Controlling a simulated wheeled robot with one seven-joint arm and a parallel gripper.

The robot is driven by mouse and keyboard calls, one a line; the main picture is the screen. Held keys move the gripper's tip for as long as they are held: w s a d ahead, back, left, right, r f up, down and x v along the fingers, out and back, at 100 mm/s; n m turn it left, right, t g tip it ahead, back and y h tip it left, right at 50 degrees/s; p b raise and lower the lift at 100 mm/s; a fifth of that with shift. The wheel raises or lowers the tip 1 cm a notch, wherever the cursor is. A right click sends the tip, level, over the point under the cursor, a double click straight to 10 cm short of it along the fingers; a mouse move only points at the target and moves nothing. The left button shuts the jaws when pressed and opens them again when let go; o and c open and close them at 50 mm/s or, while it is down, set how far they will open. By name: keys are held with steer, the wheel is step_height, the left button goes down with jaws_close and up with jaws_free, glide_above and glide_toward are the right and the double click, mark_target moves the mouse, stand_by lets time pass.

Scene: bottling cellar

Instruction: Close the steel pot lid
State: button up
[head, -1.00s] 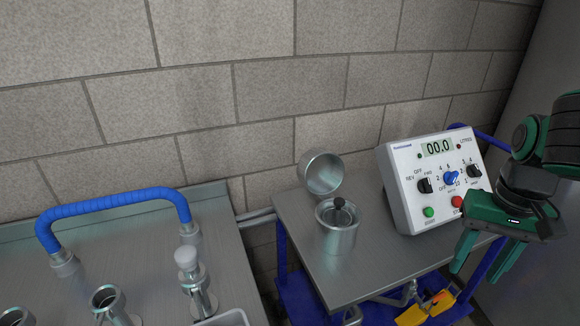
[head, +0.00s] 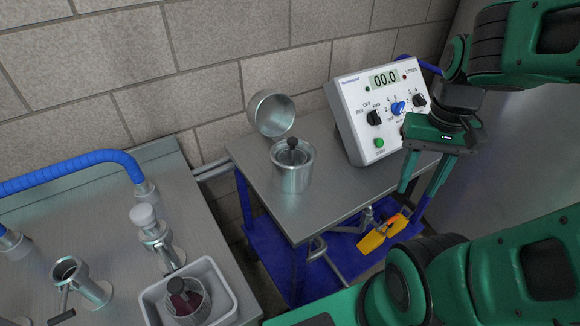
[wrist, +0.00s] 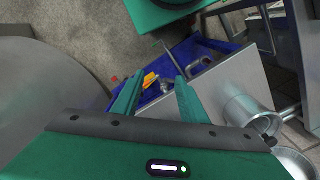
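The steel pot (head: 292,172) stands upright on a small steel-topped cart, with a dark-knobbed item (head: 292,150) inside its mouth. Its round steel lid (head: 270,114) stands open, tilted up behind the pot with its hollow side facing me. My gripper (head: 422,192) hangs to the right of the pot, in front of the control box, with its green fingers apart and nothing between them. In the wrist view, my gripper (wrist: 155,88) also shows spread, empty fingers; the pot (wrist: 248,108) is at the right, and part of the lid (wrist: 292,160) shows at the lower right.
A white control box (head: 362,150) with knobs and a 00.0 display stands on the cart top (head: 320,205), right of the pot. A steel bench (head: 105,230) at left holds a blue hose, fittings and a white bin (head: 222,315). Brick wall stands behind.

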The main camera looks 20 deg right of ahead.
steer(key=shift+w+d+r, duration=0.1)
steer(key=shift+w+r, duration=0.15)
steer(key=shift+r, duration=0.3)
steer(key=shift+w+r, duration=0.2)
steer(key=shift+r, duration=0.35)
jaws_close()
steer(key=w+a+r+n, duration=0.2)
steer(key=w+a+r, duration=0.2)
steer(key=w, duration=0.7)
steer(key=w+a+r+n+t, duration=0.1)
steer(key=w+a+r+n, duration=0.2)
steer(key=w, duration=0.9)
steer(key=w+a+r+n, duration=0.1)
steer(key=w+a+r, duration=0.35)
steer(key=w, duration=0.65)
steer(key=w+a+r+n, duration=0.2)
steer(key=w+a+n, duration=0.1)
steer(key=w+a, duration=0.65)
steer(key=shift+s+d+f, duration=0.15)
steer(key=shift+s+f, duration=0.3)
steer(key=shift+f, duration=1.05)
steer(key=shift+s+d+f, duration=0.1)
steer(key=shift+s+f, duration=0.35)
steer(key=shift+f, duration=1.05)
steer(key=shift+s+d+f, duration=0.15)
steer(key=shift+s+f, duration=0.3)
steer(key=shift+f, duration=1.05)
